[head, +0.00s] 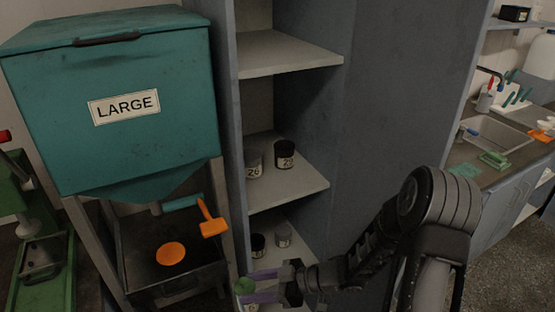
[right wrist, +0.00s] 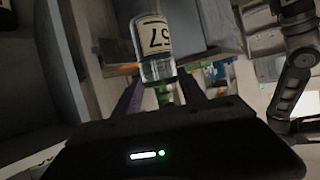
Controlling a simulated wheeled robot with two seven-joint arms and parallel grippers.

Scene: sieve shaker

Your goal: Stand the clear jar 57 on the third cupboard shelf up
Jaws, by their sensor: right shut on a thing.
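The clear jar 57 (right wrist: 158,62) shows in the right wrist view with its white label and number upside down in the picture. Its green lid (head: 244,286) shows at the bottom of the head view, with part of the jar cut off below. My right gripper (head: 262,285) has its purple fingers shut on the jar, near the lid end. It is in front of the lower part of the open grey cupboard (head: 365,110). The cupboard's upper visible shelf (head: 285,55) is bare. The shelf below (head: 295,192) bears jars 26 (head: 254,166) and 28 (head: 285,155). My left gripper is out of view.
A lower shelf holds a dark-lidded jar (head: 258,245) and a grey-lidded jar (head: 283,235). The teal LARGE machine (head: 110,150) stands close on the left, with an orange-headed mallet (head: 212,222) beneath it. A sink counter (head: 490,145) is at the right.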

